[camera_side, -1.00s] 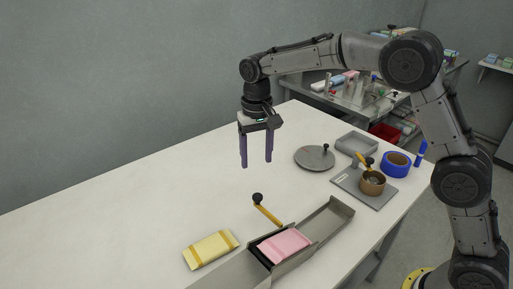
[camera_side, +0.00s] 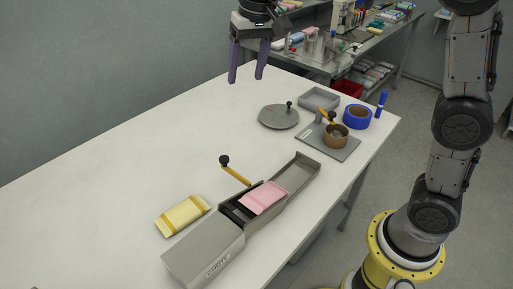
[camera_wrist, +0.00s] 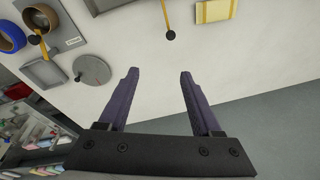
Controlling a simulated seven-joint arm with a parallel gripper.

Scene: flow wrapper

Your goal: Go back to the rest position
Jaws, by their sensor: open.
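My gripper (camera_side: 246,76) is open and empty, raised above the far part of the white table (camera_side: 120,150). Its two purple fingers stand apart in the wrist view (camera_wrist: 158,75), with nothing between them. The grey flow wrapper (camera_side: 205,250) lies at the table's front, with a pink packet (camera_side: 264,197) on its black section. A yellow packet (camera_side: 182,214) lies left of it on the table. A yellow lever with a black knob (camera_side: 235,171) stands behind the wrapper. My gripper touches none of these.
A round grey disc (camera_side: 279,116), a grey tray (camera_side: 319,98), a blue tape roll (camera_side: 357,116), a blue marker (camera_side: 382,101) and a plate with a brown roll (camera_side: 335,136) sit at the right. A shelf unit (camera_side: 345,50) stands behind. The table's left is clear.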

